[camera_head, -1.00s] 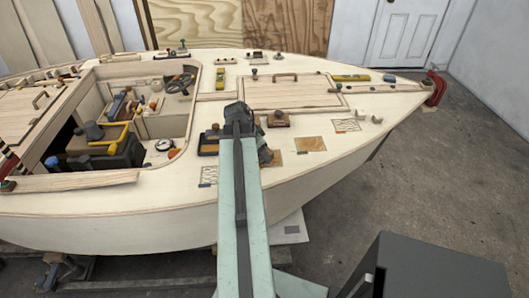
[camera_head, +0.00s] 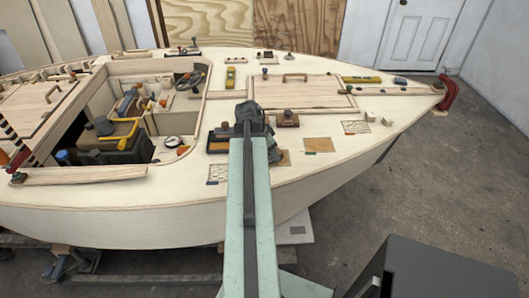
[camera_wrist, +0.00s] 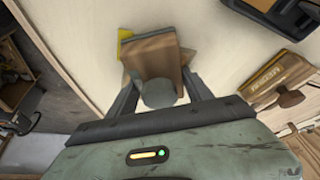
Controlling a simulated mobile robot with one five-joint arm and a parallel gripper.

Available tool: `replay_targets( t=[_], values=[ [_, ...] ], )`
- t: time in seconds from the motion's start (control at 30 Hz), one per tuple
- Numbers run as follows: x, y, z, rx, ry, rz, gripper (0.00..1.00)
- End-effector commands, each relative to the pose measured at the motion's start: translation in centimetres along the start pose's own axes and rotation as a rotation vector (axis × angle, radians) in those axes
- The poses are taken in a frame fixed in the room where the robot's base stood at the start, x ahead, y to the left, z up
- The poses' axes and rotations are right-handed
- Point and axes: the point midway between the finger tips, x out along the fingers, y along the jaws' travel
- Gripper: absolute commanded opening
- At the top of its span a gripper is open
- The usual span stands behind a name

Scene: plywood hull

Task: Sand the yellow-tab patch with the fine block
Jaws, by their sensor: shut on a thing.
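My gripper (camera_wrist: 160,88) is shut on a brown sanding block (camera_wrist: 152,55) by its round grey knob. A yellow tab (camera_wrist: 125,38) shows at the block's upper left in the wrist view. A brown patch edge (camera_wrist: 188,56) shows at its right, so the block covers most of that patch. I cannot tell whether the block touches it. In the head view my gripper (camera_head: 250,118) is over the near side deck, and the arm hides the held block. A tan patch (camera_head: 285,159) shows just right of the arm.
Another tan patch (camera_head: 319,145) and a hatched patch (camera_head: 355,127) lie farther right on the deck. A brown knobbed block (camera_head: 287,119) stands close behind my gripper; a lettered block (camera_wrist: 270,78) shows in the wrist view. A dark-based block (camera_head: 219,142) stands left of the arm.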

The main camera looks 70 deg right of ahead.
Motion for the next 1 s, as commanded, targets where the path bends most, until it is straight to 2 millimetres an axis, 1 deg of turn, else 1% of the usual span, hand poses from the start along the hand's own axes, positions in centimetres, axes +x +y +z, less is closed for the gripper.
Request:
replay_targets(
  t=[0.03,0.27,0.6,0.87,1.0],
  values=[
    [0.2,0.2,-0.3,0.002,0.002,0.002,0.21],
    [0.4,0.5,-0.7,0.003,0.002,0.002,0.21],
    [1.3,2.0,-3.3,0.003,0.002,0.003,0.21],
    [1.4,2.3,-3.7,0.002,0.001,0.001,0.21],
    [1.9,2.9,-4.7,0.003,0.002,0.002,0.21]
  ],
)
